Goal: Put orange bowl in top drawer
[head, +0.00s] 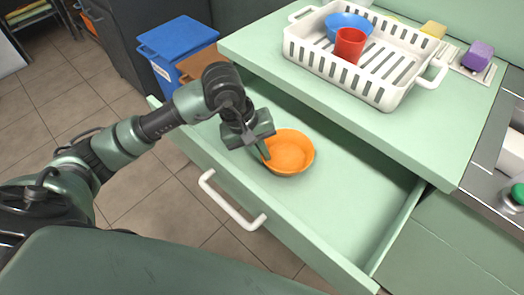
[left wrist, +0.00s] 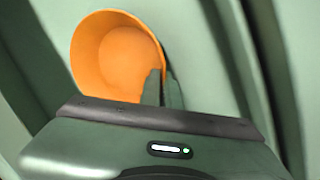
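The orange bowl (head: 288,152) is upright inside the open top drawer (head: 345,205), near its left part. I cannot tell whether it rests on the drawer floor or is just above it. My left gripper (head: 264,149) is at the bowl's left rim, pointing down. In the left wrist view the fingers (left wrist: 164,88) are close together at the rim of the bowl (left wrist: 118,52), one inside and one outside, and look shut on it. My right gripper is not in view.
A white dish rack (head: 390,95) with a blue bowl (head: 349,22) and a red cup (head: 350,45) stands on the green counter above the drawer. A white handle (head: 230,205) is on the drawer front. A blue bin (head: 175,45) stands at the back left. The drawer's right part is clear.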

